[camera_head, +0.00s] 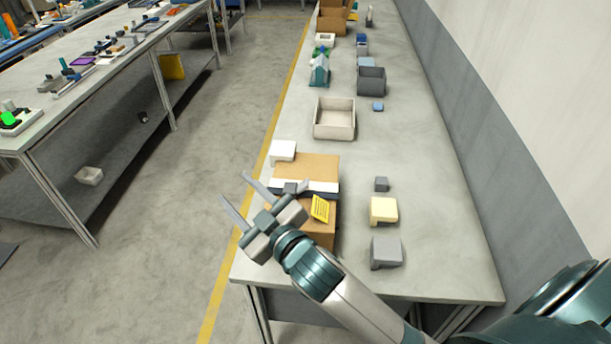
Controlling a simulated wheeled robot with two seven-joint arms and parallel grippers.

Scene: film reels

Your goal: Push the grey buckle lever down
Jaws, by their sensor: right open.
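A brown cardboard box (308,167) stands near the left edge of the right-hand table. A white and dark strap (322,186) runs across its top. A small grey piece on the strap, which looks like the buckle lever (291,187), sits at the strap's left part; whether it is up or down is too small to tell. My right gripper (232,185) is open and empty. Its fingers point up and left in the picture, left of the box and past the table edge. Its body hides the box's lower left part. My left gripper is not in view.
A yellow label (320,208) is on the box, and a white block (283,150) is beside its far end. A cream block (383,210) and grey blocks (386,252) stand to the right. A beige tray (334,134) stands farther back. The table's right side is mostly clear.

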